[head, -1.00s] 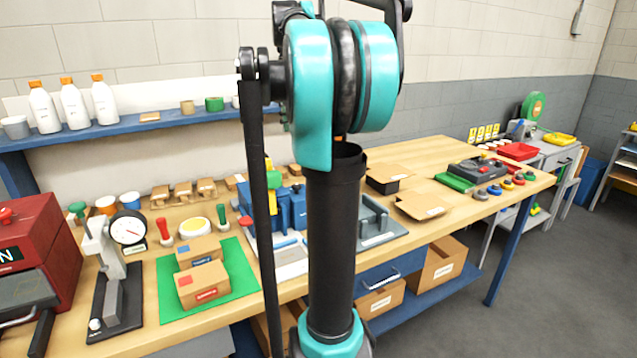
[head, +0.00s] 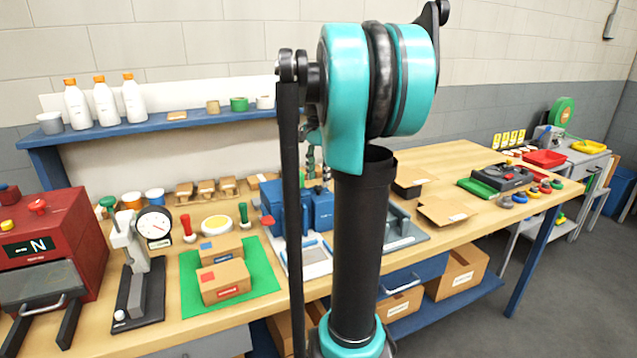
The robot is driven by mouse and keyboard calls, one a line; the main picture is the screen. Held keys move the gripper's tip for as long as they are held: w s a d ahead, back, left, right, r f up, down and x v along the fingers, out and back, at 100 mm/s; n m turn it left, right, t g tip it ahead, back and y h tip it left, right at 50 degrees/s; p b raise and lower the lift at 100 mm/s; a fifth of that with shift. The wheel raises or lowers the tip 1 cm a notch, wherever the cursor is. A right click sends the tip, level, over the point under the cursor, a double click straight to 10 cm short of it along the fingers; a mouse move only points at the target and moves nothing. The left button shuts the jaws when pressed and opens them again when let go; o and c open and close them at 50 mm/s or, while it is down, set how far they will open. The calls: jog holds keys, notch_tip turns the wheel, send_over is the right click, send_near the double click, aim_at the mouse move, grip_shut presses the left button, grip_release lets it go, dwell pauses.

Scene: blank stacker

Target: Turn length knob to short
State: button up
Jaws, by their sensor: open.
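A blue machine (head: 268,198) stands mid-bench, partly hidden behind my arm. It may be the blank stacker, but I cannot tell for sure. No length knob can be told apart, and no short mark can be read. My upright arm links cover the centre of the view and hide much of the machine. My gripper cannot be made out.
On the bench left are a red machine marked N (head: 62,225), a dial gauge stand (head: 135,275) and a green mat (head: 265,280) with cardboard boxes. A black control unit (head: 503,178) stands at the right. Open floor (head: 560,270) lies at the right.

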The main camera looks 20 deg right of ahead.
aim_at(318, 191)
jog(key=shift+f, duration=1.25)
jog(key=shift+c, duration=0.4)
grip_shut()
